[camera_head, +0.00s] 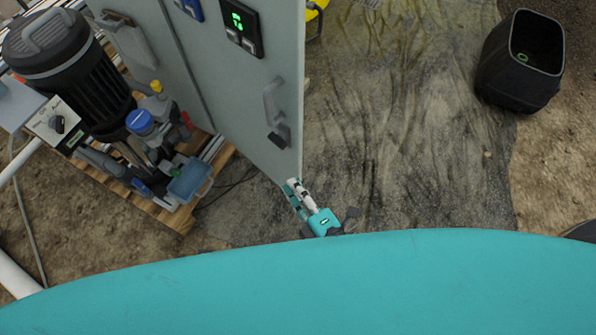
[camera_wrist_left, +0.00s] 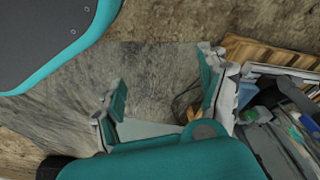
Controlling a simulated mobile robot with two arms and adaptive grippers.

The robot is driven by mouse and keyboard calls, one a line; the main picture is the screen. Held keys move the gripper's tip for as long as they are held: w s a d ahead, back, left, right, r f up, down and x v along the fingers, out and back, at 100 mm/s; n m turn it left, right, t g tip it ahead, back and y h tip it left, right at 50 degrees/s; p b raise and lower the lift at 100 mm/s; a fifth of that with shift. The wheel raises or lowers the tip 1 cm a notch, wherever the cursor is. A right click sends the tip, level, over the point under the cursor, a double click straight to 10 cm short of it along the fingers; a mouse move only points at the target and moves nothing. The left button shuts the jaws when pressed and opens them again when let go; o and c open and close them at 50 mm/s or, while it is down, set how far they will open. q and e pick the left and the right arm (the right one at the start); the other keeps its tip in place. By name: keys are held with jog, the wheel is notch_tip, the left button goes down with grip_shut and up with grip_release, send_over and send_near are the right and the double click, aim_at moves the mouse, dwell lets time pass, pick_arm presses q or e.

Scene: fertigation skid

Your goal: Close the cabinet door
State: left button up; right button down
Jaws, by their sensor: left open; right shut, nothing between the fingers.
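The grey cabinet door (camera_head: 235,85) is in the upper middle of the head view. It carries a lit green display (camera_head: 240,27) and a grey handle (camera_head: 274,106) near its right edge. From this angle I cannot tell how far it stands open.
A pump (camera_head: 62,60) with blue-capped fittings stands on a wooden pallet (camera_head: 178,218) left of the cabinet. A black bin (camera_head: 520,62) stands at the upper right. The dark, stained ground sheet (camera_head: 410,130) right of the door is mostly clear. A dark cable lies below the cabinet.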

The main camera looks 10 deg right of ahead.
aim_at(284, 144)
jog(key=shift+n+t+y, duration=0.3)
jog(key=shift+n, duration=0.2)
jog(key=w, duration=0.3)
jog(key=w+a+r, duration=0.1)
jog(key=w, duration=0.3)
jog(key=w+a, duration=0.1)
jog(key=w, duration=0.2)
jog(key=shift+w+r, duration=0.3)
jog(key=shift+w+d, duration=0.3)
jog(key=shift+d, duration=0.2)
jog(key=shift+w+d, duration=0.1)
jog(key=shift+d, duration=0.05)
